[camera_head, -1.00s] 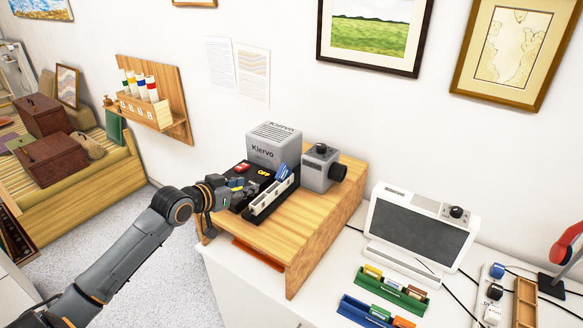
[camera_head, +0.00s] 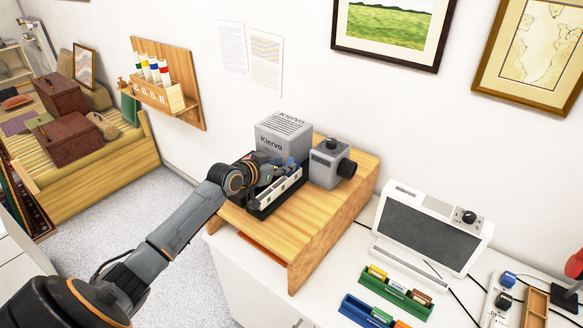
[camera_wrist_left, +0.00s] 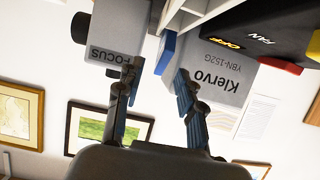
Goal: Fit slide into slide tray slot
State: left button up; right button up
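The grey Klervo projector (camera_head: 284,135) stands on a wooden stand, with its black base and the pale slide tray (camera_head: 278,191) along its front side. In the left wrist view, which is upside down, the tray's white slotted end (camera_wrist_left: 187,17) is at the top. A blue slide (camera_wrist_left: 166,52) sticks out at the tray's end; I cannot tell how deep it sits. My left gripper (camera_head: 284,166) is over the tray. In its wrist view the two fingers (camera_wrist_left: 158,88) are spread, with the slide's edge between and beyond them, not visibly gripped. My right gripper is not in view.
The grey focus box with a black knob (camera_head: 329,164) stands right beside the tray. A white light-box screen (camera_head: 425,231), a green slide holder (camera_head: 397,296) and a blue one (camera_head: 368,312) are on the white table. Bare wood (camera_head: 318,222) lies in front.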

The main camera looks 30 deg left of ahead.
aim_at(290, 161)
pick_arm(q)
jog(key=shift+w+r+p, duration=0.15)
jog(key=shift+w+p, duration=0.45)
jog(key=shift+w, duration=0.3)
jog(key=shift+x, duration=1.15)
jog(key=shift+w+f, duration=0.3)
jog(key=shift+w, duration=0.15)
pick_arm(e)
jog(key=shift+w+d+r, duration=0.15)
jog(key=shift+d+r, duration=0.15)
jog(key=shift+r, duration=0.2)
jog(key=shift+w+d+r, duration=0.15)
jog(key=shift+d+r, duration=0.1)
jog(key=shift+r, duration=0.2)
pick_arm(q)
jog(key=shift+s, duration=0.1)
jog(key=shift+c, duration=0.6)
grip_shut()
